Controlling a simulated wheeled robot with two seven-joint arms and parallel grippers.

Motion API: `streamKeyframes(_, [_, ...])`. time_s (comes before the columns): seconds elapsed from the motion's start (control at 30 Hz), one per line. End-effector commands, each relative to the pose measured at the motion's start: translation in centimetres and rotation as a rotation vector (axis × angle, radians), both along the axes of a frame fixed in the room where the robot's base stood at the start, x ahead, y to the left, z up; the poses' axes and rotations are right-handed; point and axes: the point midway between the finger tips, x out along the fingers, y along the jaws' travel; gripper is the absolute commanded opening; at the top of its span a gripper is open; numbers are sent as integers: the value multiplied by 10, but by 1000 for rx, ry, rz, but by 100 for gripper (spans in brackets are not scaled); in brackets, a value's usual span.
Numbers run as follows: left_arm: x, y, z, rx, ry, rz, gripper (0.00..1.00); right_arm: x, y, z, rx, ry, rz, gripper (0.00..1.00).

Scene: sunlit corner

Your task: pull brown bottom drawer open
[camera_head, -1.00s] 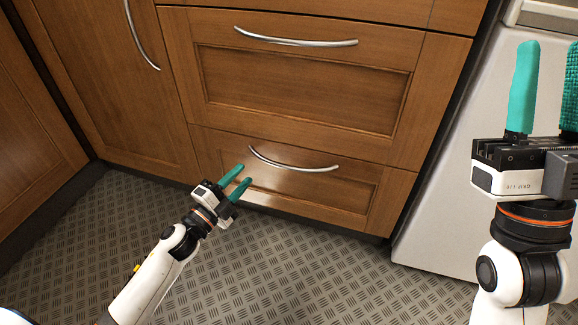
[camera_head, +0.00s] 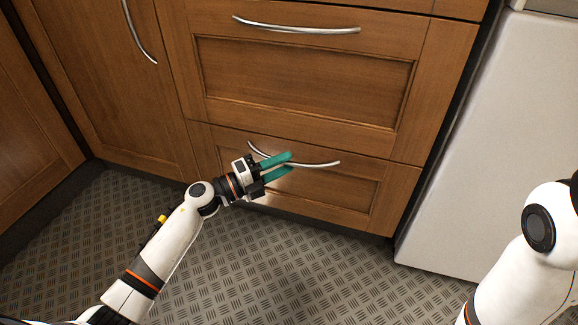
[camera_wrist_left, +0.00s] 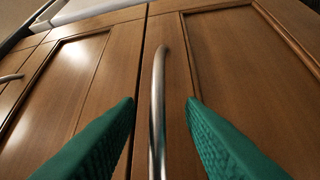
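The brown bottom drawer (camera_head: 345,192) is shut, flush with the cabinet front, and has a curved silver handle (camera_head: 322,164). My left gripper (camera_head: 289,164) is at the middle of this handle, its green fingers hiding part of the bar. In the left wrist view the handle (camera_wrist_left: 157,105) runs upright between the two spread fingers (camera_wrist_left: 160,101), with a gap on each side. The fingers are open and hold nothing. I cannot tell how deep the bar sits between them. My right gripper is out of view; only part of its arm shows at the right edge.
A larger drawer (camera_head: 300,80) with its own silver handle (camera_head: 295,29) is above. A cabinet door (camera_head: 110,90) stands to the left and a white appliance (camera_head: 480,150) to the right. The patterned floor (camera_head: 270,270) in front of the drawer is clear.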

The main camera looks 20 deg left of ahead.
Motion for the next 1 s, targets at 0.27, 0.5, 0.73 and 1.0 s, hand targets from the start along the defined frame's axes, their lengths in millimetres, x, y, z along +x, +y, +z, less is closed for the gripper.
streamKeyframes(0.27, [15,-17,3,1,-1,0,36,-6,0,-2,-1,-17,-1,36])
streamKeyframes(0.5, [15,-17,3,-1,1,1,36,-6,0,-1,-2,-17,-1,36])
streamKeyframes(0.73, [15,-17,3,-1,1,1,1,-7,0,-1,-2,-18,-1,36])
streamKeyframes(1.0, [15,-17,3,0,1,0,0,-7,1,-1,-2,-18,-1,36])
